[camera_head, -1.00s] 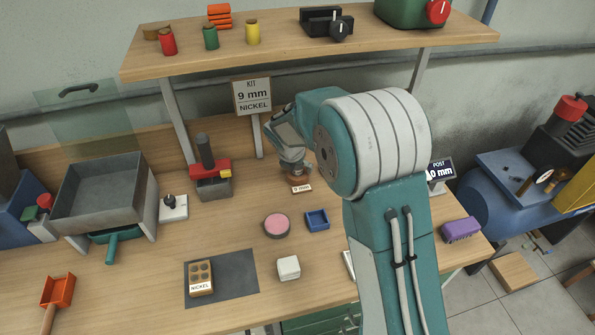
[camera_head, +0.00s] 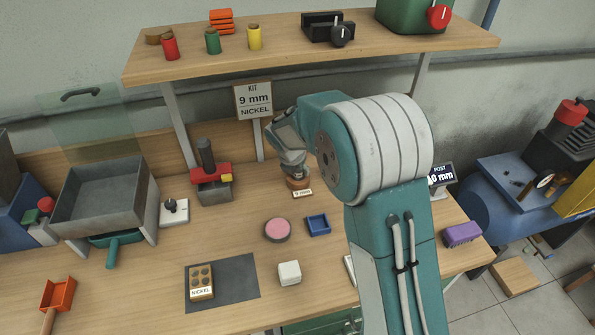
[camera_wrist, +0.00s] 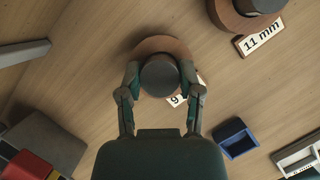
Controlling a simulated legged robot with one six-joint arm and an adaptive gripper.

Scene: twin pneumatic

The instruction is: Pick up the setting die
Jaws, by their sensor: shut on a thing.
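The setting die (camera_wrist: 161,76) is a dark grey cylinder in the middle of the wrist view. It stands over a round brown wooden base, and a label partly hidden by my finger reads 9. My gripper (camera_wrist: 160,73) is shut on the die, one finger on each side. In the head view my gripper (camera_head: 292,163) points down over the wooden base (camera_head: 299,184), which has a "9 mm" label in front. The fingers hide most of the die there. I cannot tell whether the die is lifted from its base.
A second brown base with an "11 mm" label (camera_wrist: 262,36) is close by. A blue tray (camera_head: 318,225), a pink-topped round pad (camera_head: 277,230) and a white block (camera_head: 289,273) are nearer. A red-and-grey press (camera_head: 211,177) stands left. A "9 mm nickel" sign (camera_head: 254,101) stands behind.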

